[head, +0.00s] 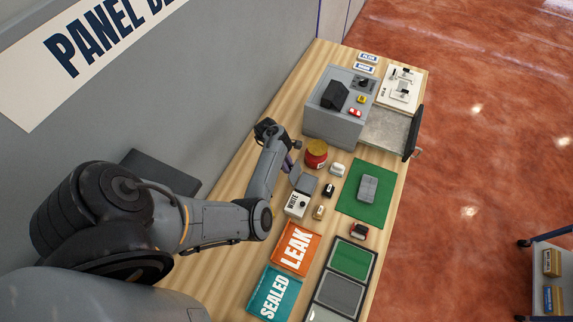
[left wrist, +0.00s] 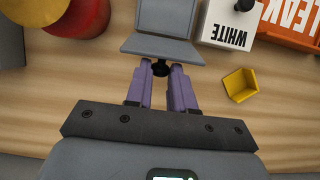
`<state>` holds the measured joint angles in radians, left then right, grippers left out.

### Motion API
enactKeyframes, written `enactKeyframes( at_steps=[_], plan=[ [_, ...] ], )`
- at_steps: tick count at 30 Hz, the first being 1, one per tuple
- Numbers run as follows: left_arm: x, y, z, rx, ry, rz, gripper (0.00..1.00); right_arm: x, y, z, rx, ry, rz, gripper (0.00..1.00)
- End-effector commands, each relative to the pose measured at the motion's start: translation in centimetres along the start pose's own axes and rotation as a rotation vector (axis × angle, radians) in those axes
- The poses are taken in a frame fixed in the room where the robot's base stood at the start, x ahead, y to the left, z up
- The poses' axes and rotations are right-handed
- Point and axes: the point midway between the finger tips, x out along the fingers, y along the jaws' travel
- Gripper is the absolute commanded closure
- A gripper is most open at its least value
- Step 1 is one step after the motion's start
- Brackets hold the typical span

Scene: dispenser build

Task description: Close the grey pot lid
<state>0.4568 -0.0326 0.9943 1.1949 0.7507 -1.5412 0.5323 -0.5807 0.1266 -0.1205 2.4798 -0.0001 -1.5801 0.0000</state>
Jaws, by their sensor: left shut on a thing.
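The grey pot (head: 307,184) stands on the wooden bench beside the white box marked WHITE. In the left wrist view, its grey lid (left wrist: 162,47) is swung open towards my gripper, at an angle to the pot body (left wrist: 168,18). A black knob (left wrist: 161,69) sits on the lid's outer face. My left gripper (left wrist: 161,76) has its purple fingers shut on this knob. In the head view, my left gripper (head: 291,161) is small and partly hidden at the pot's wall side. My right gripper is not in view.
A red jar with a yellow top (head: 316,154) stands close behind the pot. The WHITE box (head: 297,205) is in front. A yellow piece (left wrist: 240,84) lies near my fingers. LEAK (head: 297,248) and SEALED (head: 274,294) trays lie nearer. A green mat (head: 366,205) is to the right.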

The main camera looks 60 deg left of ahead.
Motion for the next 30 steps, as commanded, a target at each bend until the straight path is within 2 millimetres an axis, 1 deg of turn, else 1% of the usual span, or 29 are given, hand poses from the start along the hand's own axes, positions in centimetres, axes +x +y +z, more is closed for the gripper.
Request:
enactKeyframes(
  at_steps=[8, 13, 17, 24, 30],
  plan=[
    [0.0, 0.0, 0.0, 0.0, 0.001, 0.0, 1.0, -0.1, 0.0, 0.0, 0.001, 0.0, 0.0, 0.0],
    [-0.2, 0.0, 0.3, 0.0, 0.025, -0.001, 1.0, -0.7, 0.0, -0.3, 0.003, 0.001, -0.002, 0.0],
    [-0.5, -0.1, 0.9, 0.002, 0.074, -0.003, 1.0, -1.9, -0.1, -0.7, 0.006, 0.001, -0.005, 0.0],
    [-0.7, -0.1, 2.4, 0.003, 0.236, -0.003, 1.0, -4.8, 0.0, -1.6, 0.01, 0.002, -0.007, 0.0],
    [-0.3, -0.1, 3.7, 0.003, 0.387, -0.003, 1.0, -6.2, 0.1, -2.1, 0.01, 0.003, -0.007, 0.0]
  ],
)
